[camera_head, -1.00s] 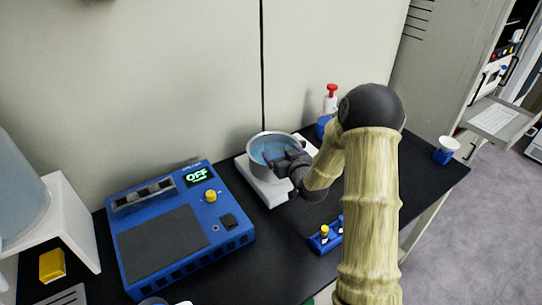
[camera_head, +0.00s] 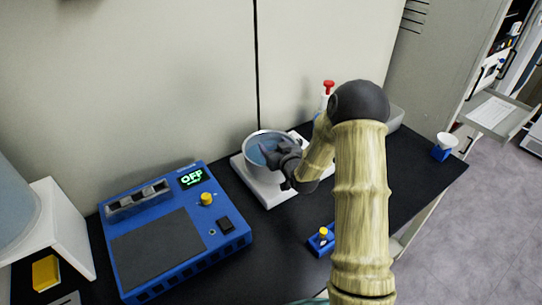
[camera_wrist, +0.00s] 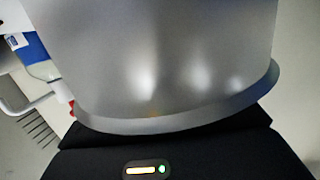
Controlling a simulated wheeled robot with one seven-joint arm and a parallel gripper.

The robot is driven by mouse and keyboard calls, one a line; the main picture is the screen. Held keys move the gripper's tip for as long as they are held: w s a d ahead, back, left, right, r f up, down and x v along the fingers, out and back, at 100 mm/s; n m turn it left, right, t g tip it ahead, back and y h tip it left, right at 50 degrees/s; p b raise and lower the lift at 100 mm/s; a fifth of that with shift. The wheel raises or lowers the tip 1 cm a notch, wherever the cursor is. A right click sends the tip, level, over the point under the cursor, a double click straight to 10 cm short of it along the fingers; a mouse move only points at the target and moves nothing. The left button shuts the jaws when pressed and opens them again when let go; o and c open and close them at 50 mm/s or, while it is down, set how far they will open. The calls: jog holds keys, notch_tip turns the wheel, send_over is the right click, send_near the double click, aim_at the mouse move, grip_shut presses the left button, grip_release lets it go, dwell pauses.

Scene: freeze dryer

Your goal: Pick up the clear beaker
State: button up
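The clear beaker (camera_head: 252,160) stands upright on a white flat device at the back of the black bench, with bluish contents visible inside. My gripper (camera_head: 271,156) is at its right front side, overlapping the rim in the head view. In the wrist view, a translucent grey wall with a curved rim, apparently the beaker (camera_wrist: 160,65), fills most of the picture very close to my gripper. My fingertips are not clear in either view, so I cannot tell whether they grip the wall.
A blue device (camera_head: 170,235) with an "OFF" display stands to the left on the bench. A small blue rack (camera_head: 320,243) sits in front, partly behind my arm. A red-topped bottle (camera_head: 327,88) stands behind my arm. A blue-and-white item (camera_head: 444,147) is at the right edge.

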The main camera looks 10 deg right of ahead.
jog(key=shift+a, duration=0.25)
jog(key=c, duration=1)
jog(key=shift+c, duration=0.2)
jog(key=shift+a, duration=0.1)
jog(key=shift+w+r, duration=0.1)
jog(key=shift+r, duration=0.1)
notch_tip(320, 180, up, 10)
jog(key=shift+f, duration=0.15)
dwell(0.3)
